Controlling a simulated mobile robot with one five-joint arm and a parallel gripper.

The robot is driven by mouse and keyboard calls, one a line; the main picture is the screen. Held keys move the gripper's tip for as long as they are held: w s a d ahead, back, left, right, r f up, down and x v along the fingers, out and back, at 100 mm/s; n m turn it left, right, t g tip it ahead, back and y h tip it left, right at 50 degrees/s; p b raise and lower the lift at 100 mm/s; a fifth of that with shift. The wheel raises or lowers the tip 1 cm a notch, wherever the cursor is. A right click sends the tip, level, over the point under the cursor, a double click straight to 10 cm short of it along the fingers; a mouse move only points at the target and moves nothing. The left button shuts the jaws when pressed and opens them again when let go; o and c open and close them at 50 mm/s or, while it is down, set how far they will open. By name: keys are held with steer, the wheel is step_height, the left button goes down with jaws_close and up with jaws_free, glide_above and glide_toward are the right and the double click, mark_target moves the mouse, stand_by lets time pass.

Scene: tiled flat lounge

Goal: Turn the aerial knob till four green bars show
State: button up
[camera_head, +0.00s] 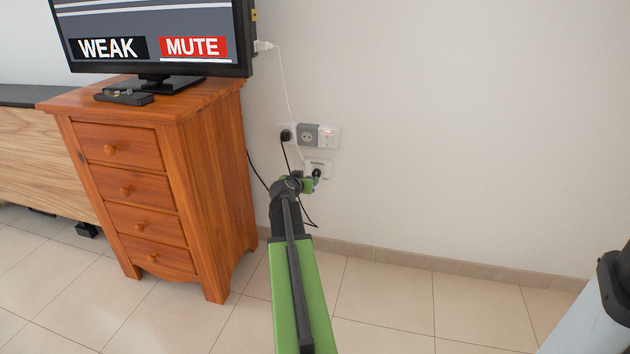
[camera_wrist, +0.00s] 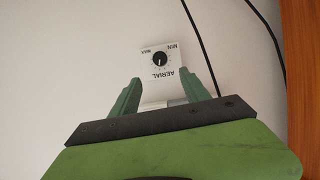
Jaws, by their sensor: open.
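The aerial plate (camera_wrist: 171,74) is white and shows upside down in the wrist view, lettered AERIAL, MIN and MAX. Its round black knob (camera_wrist: 160,62) has a pale pointer line towards the lower edge of the picture. My gripper (camera_wrist: 160,76) is open, its two green fingers apart at the plate's near side, with the knob just beyond the tips and nothing held. In the head view my gripper (camera_head: 307,183) is at the low wall plate, partly covering it. The television (camera_head: 248,40) shows WEAK and a red MUTE label; no green bars are in the visible part of its screen.
A wooden drawer chest (camera_head: 222,130) stands left of my arm, with a dark remote-like box (camera_head: 124,97) on top. Wall sockets (camera_head: 309,134) sit above the plate. Black cables (camera_head: 258,172) hang beside my gripper. The wall and floor to the right are mostly clear.

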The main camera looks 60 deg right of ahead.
mark_target(316, 175)
steer(key=b+x, duration=0.4)
steer(key=x, duration=0.9)
steer(key=shift+d+f, duration=0.2)
steer(key=shift+d, duration=0.05)
jaws_close()
